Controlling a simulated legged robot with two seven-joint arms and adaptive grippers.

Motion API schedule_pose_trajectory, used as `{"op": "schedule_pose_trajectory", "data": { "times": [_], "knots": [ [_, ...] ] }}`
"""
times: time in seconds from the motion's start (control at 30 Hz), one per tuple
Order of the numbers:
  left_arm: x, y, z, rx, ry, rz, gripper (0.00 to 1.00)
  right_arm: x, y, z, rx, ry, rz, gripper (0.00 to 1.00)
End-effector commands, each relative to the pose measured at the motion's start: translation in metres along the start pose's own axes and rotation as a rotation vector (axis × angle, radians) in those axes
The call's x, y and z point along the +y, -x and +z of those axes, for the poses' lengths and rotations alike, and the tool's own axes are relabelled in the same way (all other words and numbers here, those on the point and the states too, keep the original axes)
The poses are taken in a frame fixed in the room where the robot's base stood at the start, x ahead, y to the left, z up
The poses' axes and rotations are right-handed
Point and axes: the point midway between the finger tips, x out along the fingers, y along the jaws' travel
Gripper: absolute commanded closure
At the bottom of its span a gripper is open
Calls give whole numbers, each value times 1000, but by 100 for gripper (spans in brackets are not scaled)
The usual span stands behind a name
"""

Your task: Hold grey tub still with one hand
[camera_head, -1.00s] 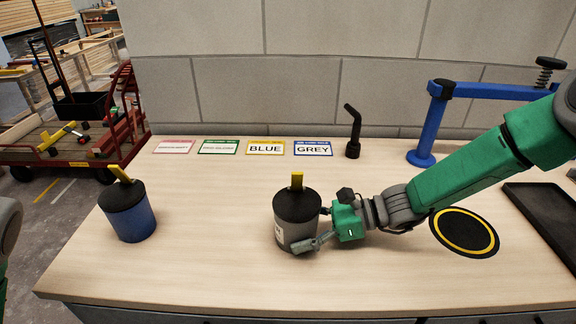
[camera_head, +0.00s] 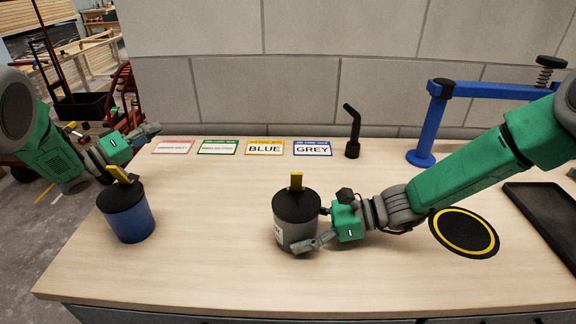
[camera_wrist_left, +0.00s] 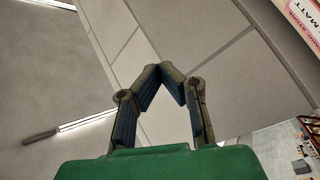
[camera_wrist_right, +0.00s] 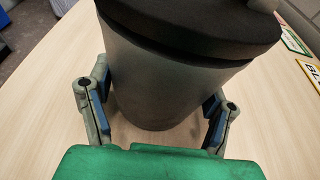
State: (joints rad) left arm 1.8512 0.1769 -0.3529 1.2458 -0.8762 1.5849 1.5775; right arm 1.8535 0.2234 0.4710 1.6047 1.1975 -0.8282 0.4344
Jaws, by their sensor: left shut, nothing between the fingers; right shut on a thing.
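In the right wrist view the tub (camera_wrist_right: 165,85) fills the space between the two fingers (camera_wrist_right: 155,110). My left gripper (camera_head: 147,133) is shut and empty, raised above and behind the blue tub at the left. Its fingertips meet in the left wrist view (camera_wrist_left: 160,70).
A blue tub (camera_head: 132,222) with a black lid and yellow tab stands at the bench's left. Label cards, including BLUE (camera_head: 265,148) and GREY (camera_head: 312,149), lie along the back. A black-and-yellow round mat (camera_head: 466,232), blue stand (camera_head: 427,130) and dark tray (camera_head: 548,215) are at the right.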

Motion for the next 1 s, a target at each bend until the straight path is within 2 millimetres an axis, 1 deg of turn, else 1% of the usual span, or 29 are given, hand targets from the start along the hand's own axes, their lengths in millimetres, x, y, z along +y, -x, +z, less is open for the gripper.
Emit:
{"op": "schedule_pose_trajectory", "data": {
  "times": [0.03,0.07,0.1,0.17,0.2,0.3,0.4,0.5,0.6,0.7,1.0],
  "knots": [
    [23,-24,22,-98,44,65,100,0,0,0,1,-1,-1,43],
    [36,-36,35,-160,73,99,100,0,0,0,1,-1,-1,43],
    [52,-48,54,-245,111,141,100,0,0,0,1,-1,-1,43],
    [77,-64,80,-373,159,194,100,0,0,0,1,-1,-1,43],
    [93,-72,96,-456,188,224,100,0,0,0,1,-1,-1,43],
    [126,-83,132,-649,244,274,100,0,0,0,2,0,-1,43],
    [150,-87,158,-805,280,297,100,0,0,0,2,0,-1,43],
    [166,-87,175,-914,299,304,100,0,0,0,1,0,-1,43],
    [173,-86,184,-974,309,304,100,0,0,0,1,0,-1,43],
    [176,-86,187,-995,312,304,100,0,0,0,1,0,-1,43],
    [175,-86,187,-995,312,303,100,0,0,0,1,0,-1,43]
  ]
}}
